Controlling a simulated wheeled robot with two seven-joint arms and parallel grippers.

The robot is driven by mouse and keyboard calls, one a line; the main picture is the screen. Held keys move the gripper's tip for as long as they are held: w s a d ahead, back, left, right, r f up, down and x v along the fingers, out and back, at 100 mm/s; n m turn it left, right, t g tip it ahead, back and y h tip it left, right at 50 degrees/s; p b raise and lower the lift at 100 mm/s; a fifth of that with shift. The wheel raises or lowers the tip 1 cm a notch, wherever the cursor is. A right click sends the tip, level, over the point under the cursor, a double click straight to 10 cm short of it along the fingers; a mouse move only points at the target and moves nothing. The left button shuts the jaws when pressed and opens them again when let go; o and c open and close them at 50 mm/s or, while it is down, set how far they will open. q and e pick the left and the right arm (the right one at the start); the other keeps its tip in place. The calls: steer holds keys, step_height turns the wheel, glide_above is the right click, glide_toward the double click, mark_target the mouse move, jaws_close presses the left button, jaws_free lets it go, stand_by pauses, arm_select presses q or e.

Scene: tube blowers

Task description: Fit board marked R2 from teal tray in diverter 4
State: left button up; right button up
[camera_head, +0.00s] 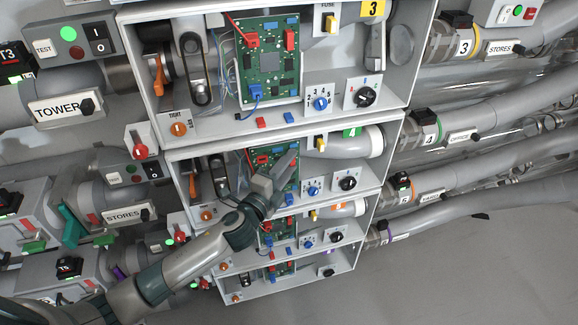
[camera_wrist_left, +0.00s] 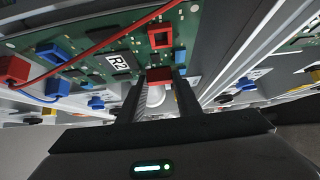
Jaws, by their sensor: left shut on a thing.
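The green board marked R2 (camera_wrist_left: 118,61) fills the upper part of the left wrist view, with its label readable. My left gripper (camera_wrist_left: 166,88) is shut at the board's near edge, by a red block (camera_wrist_left: 160,74). In the head view the left gripper (camera_head: 284,170) reaches into the open box of diverter 4 (camera_head: 387,165), in front of a green board (camera_head: 287,201) there. The gripper and arm hide part of that board, so I cannot tell how it sits. The teal tray and my right gripper are not in view.
A red cable (camera_wrist_left: 103,43) crosses the board from a red plug (camera_wrist_left: 12,70); a blue plug (camera_wrist_left: 52,52) is beside it. Diverter 3 (camera_head: 372,8) is above, with its own board (camera_head: 270,62). More open boxes are stacked below. Pipes flank the stack.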

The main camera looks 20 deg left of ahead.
arm_select(q)
steer(key=shift+w+a, duration=0.3)
steer(key=shift+w, duration=0.15)
stand_by(0.6)
stand_by(0.7)
stand_by(0.5)
steer(key=shift+w+a, duration=0.3)
steer(key=shift+w, duration=0.15)
stand_by(0.6)
steer(key=shift+p, duration=0.35)
stand_by(0.4)
steer(key=shift+w+a, duration=0.15)
steer(key=shift+w, duration=0.05)
stand_by(0.4)
